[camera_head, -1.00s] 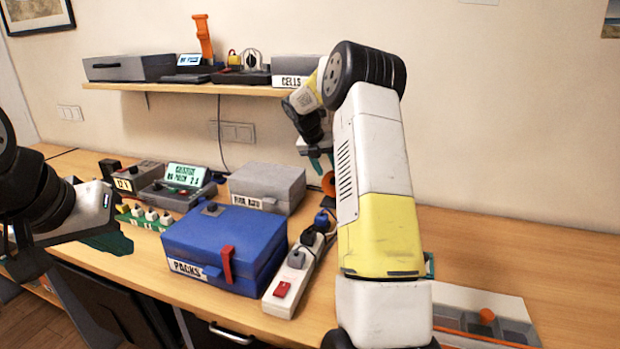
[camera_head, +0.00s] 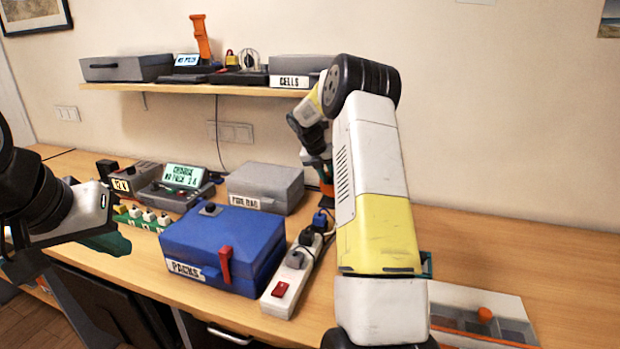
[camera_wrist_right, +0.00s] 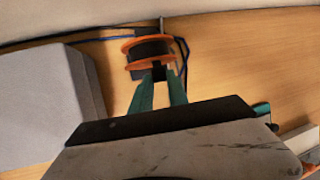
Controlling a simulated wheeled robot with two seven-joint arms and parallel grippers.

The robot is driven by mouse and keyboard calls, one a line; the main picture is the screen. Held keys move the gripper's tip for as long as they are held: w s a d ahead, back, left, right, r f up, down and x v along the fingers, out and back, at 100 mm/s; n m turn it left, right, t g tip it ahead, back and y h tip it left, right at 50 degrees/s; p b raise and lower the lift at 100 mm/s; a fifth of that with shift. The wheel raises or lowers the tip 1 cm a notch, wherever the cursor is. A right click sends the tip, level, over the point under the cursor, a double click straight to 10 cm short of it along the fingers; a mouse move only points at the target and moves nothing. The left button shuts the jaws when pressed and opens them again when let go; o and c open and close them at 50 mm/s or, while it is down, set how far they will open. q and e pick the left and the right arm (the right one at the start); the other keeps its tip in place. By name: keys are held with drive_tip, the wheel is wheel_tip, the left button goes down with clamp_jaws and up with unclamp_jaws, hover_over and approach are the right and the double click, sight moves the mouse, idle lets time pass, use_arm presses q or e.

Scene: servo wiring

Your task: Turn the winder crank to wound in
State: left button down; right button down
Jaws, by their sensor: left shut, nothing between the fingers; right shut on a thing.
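The winder shows in the right wrist view as an orange-rimmed spool (camera_wrist_right: 146,44) with a dark middle, standing upright near the wall. In the head view only a bit of its orange (camera_head: 327,188) shows beside my right arm. My right gripper (camera_wrist_right: 159,74) has its green fingers closed on a small dark piece at the near side of the spool, which I take for the winder crank. The crank is mostly hidden by the fingertips, so its angle is unclear. My left gripper (camera_head: 108,243) is shut and empty at the left, over the table's front edge.
A grey box (camera_head: 265,187) stands left of the winder; it also shows in the right wrist view (camera_wrist_right: 45,100). A blue case (camera_head: 222,245) and a power strip (camera_head: 290,280) with plugs and cables lie nearer. A shelf (camera_head: 200,89) hangs above.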

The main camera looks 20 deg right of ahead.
drive_tip(key=shift+s+d, duration=0.1)
drive_tip(key=shift+s+d+f+m+t+y, duration=0.15)
drive_tip(key=shift+s+d+m+t+y, duration=0.15)
drive_tip(key=shift+t+y, duration=0.45)
drive_tip(key=shift+s+d+f+m+t+y, duration=0.2)
drive_tip(key=shift+d+t+y, duration=0.35)
drive_tip(key=shift+y, duration=0.45)
drive_tip(key=shift+s+d+f+m+t+y, duration=0.1)
drive_tip(key=shift+s+d+m+t+y, duration=0.2)
drive_tip(key=shift+t+y, duration=0.5)
drive_tip(key=c, duration=1.3)
unclamp_jaws()
drive_tip(key=shift+r, duration=0.1)
